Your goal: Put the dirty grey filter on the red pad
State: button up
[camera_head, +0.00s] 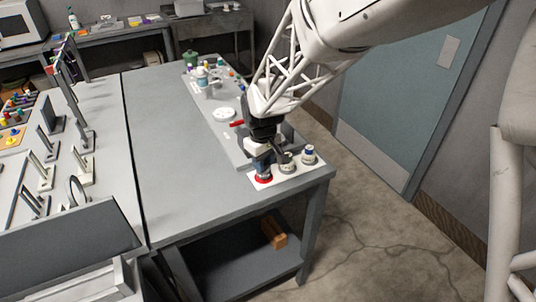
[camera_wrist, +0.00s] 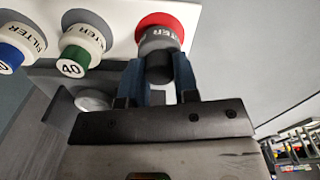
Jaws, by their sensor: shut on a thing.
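The grey filter (camera_wrist: 160,38) is upright between the two blue fingers of my gripper (camera_wrist: 160,75) in the wrist view, with its dark end toward the camera. My gripper is shut on it. The round red pad (camera_wrist: 152,20) shows directly behind the filter, its rim visible around the far end. In the head view my gripper (camera_head: 264,163) is pointing down over the red pad (camera_head: 263,179) near the table corner. The filter is mostly hidden there by the fingers. It looks to be on the pad or very close above it; I cannot tell if it touches.
A green-topped filter marked 40 (camera_wrist: 84,46) and a blue-topped filter (camera_wrist: 18,46) stand beside the pad on the same white board (camera_wrist: 114,14). The blue-topped one is at the right in the head view (camera_head: 309,155). The grey table (camera_head: 185,190) is clear to the left.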

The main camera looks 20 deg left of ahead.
jog(key=shift+f, duration=0.55)
dwell(1.3)
jog(key=o, duration=1)
jog(key=shift+o, duration=0.2)
jog(key=o, duration=0.4)
jog(key=shift+r, duration=0.15)
jog(key=shift+r, duration=3.85)
